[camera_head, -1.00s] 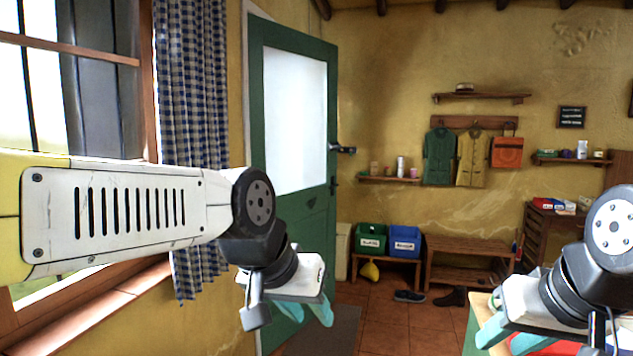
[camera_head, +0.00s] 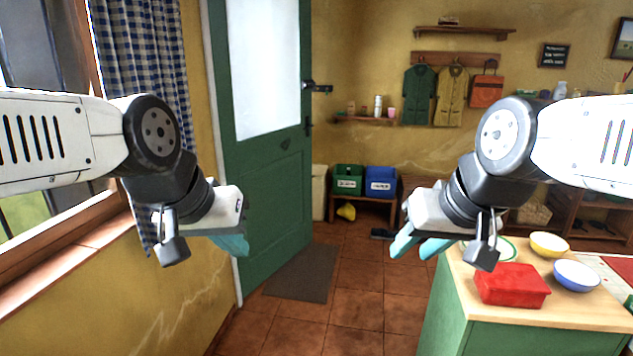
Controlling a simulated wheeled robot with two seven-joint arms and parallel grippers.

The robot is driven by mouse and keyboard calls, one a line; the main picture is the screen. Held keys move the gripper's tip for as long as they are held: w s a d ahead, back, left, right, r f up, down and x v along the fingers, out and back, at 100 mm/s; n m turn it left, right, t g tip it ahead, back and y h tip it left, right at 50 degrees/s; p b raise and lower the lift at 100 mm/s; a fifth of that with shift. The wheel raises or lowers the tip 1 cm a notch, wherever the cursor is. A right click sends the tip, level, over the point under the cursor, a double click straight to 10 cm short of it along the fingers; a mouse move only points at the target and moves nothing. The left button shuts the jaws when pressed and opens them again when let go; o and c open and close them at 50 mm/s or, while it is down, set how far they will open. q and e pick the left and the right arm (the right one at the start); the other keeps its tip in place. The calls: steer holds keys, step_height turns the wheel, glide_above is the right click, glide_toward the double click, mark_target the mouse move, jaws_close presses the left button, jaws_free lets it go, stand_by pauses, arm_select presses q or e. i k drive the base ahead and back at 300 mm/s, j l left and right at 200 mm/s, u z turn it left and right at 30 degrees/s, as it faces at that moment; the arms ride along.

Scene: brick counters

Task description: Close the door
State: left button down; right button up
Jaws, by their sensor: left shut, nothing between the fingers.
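The green door (camera_head: 274,175) with a pale glass pane stands left of centre in the head view. It stands open, angled out from the yellow wall and white frame (camera_head: 222,150) on its left. Its dark handle (camera_head: 316,87) is at its right, free edge. My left gripper (camera_head: 235,246) is shut and empty, in front of the door's lower left part; I see no clear contact. My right gripper (camera_head: 410,249) is right of the door, apart from it, with its two teal fingers spread and nothing between them.
A wooden-topped green counter (camera_head: 500,322) is at lower right, with a red box (camera_head: 512,285) and bowls. A dark mat (camera_head: 302,272) lies on the tiled floor by the door. A curtained window is at left. The floor in the middle is clear.

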mark_target(273, 169)
steer(key=i+j, duration=0.15)
steer(key=i, duration=3.8)
steer(key=i+l+z, duration=0.1)
steer(key=i+z, duration=0.15)
steer(key=i, duration=0.2)
